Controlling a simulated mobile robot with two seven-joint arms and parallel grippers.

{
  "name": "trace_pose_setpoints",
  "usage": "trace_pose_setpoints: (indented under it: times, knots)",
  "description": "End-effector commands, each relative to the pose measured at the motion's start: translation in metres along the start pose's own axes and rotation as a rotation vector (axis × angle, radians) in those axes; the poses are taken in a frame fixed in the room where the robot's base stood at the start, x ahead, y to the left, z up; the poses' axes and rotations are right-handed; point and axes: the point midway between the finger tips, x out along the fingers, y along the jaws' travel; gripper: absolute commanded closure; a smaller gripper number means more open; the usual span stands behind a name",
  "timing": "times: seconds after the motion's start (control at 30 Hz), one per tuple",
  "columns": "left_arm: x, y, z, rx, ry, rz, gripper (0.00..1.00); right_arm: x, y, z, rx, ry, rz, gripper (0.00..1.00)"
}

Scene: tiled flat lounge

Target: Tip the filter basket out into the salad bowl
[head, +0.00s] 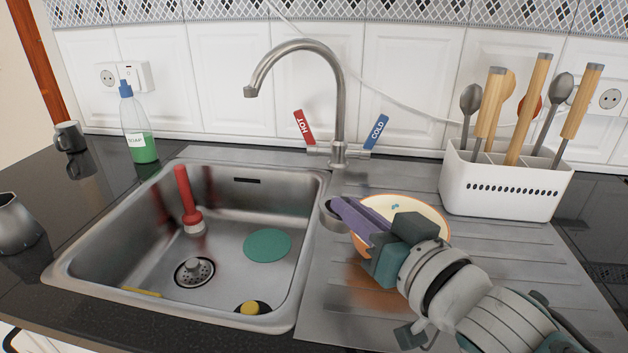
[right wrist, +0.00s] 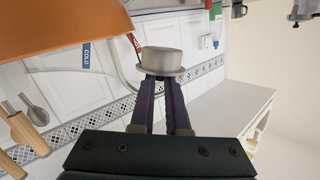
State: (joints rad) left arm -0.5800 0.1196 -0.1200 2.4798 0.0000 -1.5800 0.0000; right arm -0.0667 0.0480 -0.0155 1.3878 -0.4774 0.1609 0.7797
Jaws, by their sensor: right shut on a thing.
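The filter basket (head: 333,217) is a small grey metal cup at the tips of my right gripper (head: 348,210). The gripper's purple fingers are shut on its edge. In the right wrist view the basket (right wrist: 163,60) shows in front of the fingers (right wrist: 158,88), with its rim towards them. What it holds is hidden. The salad bowl (head: 437,218), cream inside and orange outside, stands on the drainboard. My right gripper and forearm cover part of it, and the basket is just left of its rim. The bowl's orange side (right wrist: 60,32) fills the upper left of the wrist view. My left gripper is out of view.
The sink (head: 130,235) at left holds a red plunger (head: 187,200), a green disc (head: 267,245) and a drain strainer (head: 194,270). The tap (head: 338,110) rises behind. A white utensil holder (head: 505,187) stands at right. A soap bottle (head: 135,125) stands back left.

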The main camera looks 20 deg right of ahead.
Motion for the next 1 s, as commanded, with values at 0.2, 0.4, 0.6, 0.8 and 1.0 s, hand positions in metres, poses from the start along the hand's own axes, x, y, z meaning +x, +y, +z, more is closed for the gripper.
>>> trace_pose_setpoints:
  times: [0.2,0.4,0.6,0.8,1.0]
  knots:
    - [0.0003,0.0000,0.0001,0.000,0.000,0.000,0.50,-0.0005,0.0022,-0.0008,0.017,0.002,-0.003,1.00]
    - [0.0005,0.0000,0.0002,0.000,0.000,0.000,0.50,-0.0008,0.0040,-0.0015,0.034,0.005,-0.005,1.00]
    - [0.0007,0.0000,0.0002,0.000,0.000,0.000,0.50,-0.0012,0.0057,-0.0022,0.050,0.007,-0.007,1.00]
    - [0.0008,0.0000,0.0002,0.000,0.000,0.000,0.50,-0.0015,0.0075,-0.0029,0.066,0.009,-0.010,1.00]
    - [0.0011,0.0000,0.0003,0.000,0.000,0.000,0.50,-0.0019,0.0094,-0.0037,0.081,0.011,-0.013,1.00]
